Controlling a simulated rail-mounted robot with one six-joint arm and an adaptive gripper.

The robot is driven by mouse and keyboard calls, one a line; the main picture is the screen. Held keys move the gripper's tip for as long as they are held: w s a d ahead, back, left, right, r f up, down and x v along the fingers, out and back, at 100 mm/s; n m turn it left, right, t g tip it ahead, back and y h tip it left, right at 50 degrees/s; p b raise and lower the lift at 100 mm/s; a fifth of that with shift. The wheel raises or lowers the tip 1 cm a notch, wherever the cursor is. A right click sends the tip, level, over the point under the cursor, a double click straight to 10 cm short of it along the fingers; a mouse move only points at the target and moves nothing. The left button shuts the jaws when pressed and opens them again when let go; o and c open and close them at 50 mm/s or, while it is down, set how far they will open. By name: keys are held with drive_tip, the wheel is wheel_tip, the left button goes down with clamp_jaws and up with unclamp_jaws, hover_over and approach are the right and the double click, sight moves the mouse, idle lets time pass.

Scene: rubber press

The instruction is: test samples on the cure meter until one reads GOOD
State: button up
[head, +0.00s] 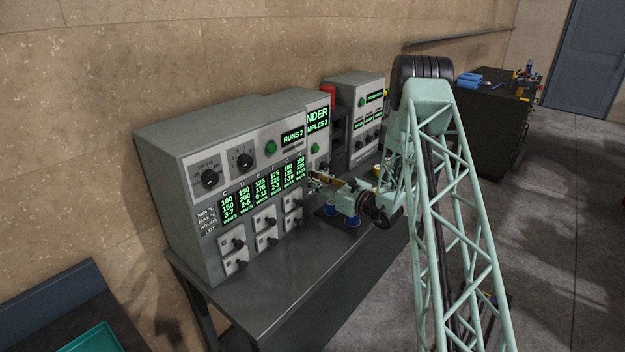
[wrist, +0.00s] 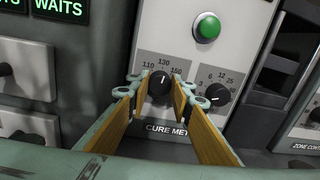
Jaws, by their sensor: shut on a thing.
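The cure meter (wrist: 172,55) fills the middle of the wrist view, a pale panel with a lit green button (wrist: 207,27) and two black dials. The left dial (wrist: 160,82) has a temperature scale marked 110, 130, 150; its white pointer is near upright, right of 130. My gripper (wrist: 161,88) is shut on this left dial, one wood-coloured finger pad on each side. The right dial (wrist: 216,95) stands free beside the right finger. In the head view my gripper (head: 315,178) reaches the meter's front, and the meter's display (head: 317,120) reads "NDER" and "MPLES 3", partly hidden.
A large control cabinet (head: 185,165) with "RUNS 2" and columns of green figures stands left of the meter. A third cabinet (head: 352,95) stands beyond. Blue round pieces (head: 352,221) sit on the bench below my wrist. The bench front (head: 290,300) is clear.

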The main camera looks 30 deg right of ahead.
drive_tip(key=shift+d+m+p, duration=0.1)
drive_tip(key=shift+m+p, duration=0.35)
drive_tip(key=shift+m, duration=3.15)
drive_tip(key=o, duration=0.8)
drive_tip(key=shift+o, duration=0.2)
drive_tip(key=v, duration=1.1)
drive_tip(key=shift+s+d+r, duration=0.25)
drive_tip(key=shift+s, duration=0.1)
